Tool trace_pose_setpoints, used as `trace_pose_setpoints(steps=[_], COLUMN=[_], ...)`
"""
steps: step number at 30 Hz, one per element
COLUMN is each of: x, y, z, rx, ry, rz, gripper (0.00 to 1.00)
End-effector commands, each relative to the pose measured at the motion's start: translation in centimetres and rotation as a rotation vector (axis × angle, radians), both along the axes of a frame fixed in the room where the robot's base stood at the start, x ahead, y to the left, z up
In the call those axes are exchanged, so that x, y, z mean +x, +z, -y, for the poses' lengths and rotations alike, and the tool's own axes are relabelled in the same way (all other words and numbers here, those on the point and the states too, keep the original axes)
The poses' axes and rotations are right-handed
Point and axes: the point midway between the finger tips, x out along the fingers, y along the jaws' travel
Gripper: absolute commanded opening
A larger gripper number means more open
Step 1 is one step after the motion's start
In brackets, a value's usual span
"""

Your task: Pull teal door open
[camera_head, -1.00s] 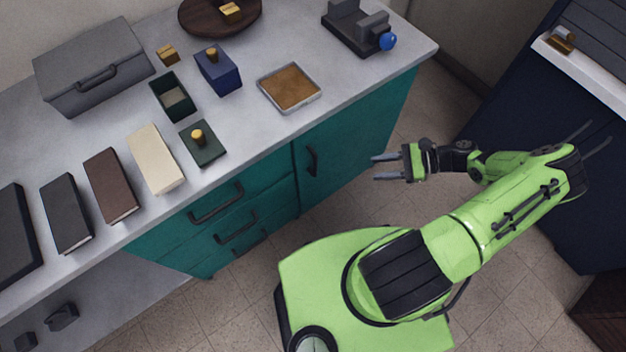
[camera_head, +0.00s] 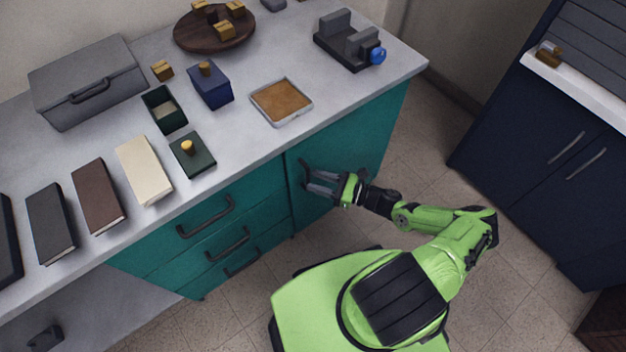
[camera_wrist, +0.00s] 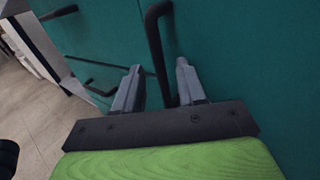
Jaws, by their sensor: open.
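The teal door (camera_head: 352,140) is the right-hand front of the teal cabinet and looks shut. Its dark bar handle (camera_head: 303,172) is near its left edge. In the wrist view the handle (camera_wrist: 157,50) runs up between the two fingers of my gripper (camera_wrist: 157,85). The fingers are open, one on each side of the handle, with gaps visible. In the head view my gripper (camera_head: 318,183) reaches left to the door, and its fingertips are at the handle and partly hide it. The door (camera_wrist: 240,70) fills the right of the wrist view.
Teal drawers with dark handles (camera_head: 206,216) are left of the door. The grey counter (camera_head: 300,60) above holds boxes, books and a cork-coloured tray (camera_head: 281,101). A dark blue cabinet (camera_head: 540,150) stands at the right. Tiled floor (camera_head: 420,150) lies open between the cabinets.

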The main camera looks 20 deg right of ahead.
Motion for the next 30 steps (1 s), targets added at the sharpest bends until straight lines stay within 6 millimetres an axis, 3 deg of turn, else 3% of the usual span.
trace_pose_setpoints(steps=[4, 12, 20, 30], x=[1.05, 1.25, 1.24, 1.20], y=[-0.08, -0.01, -0.01, -0.01], z=[-1.41, -1.61, -1.59, -1.56], rx=[0.001, 0.000, 0.000, 0.000], ry=[0.002, 0.000, 0.001, 0.001], rz=[-0.001, 0.000, 0.000, 0.000], gripper=[0.40, 0.40, 0.02, 0.00])
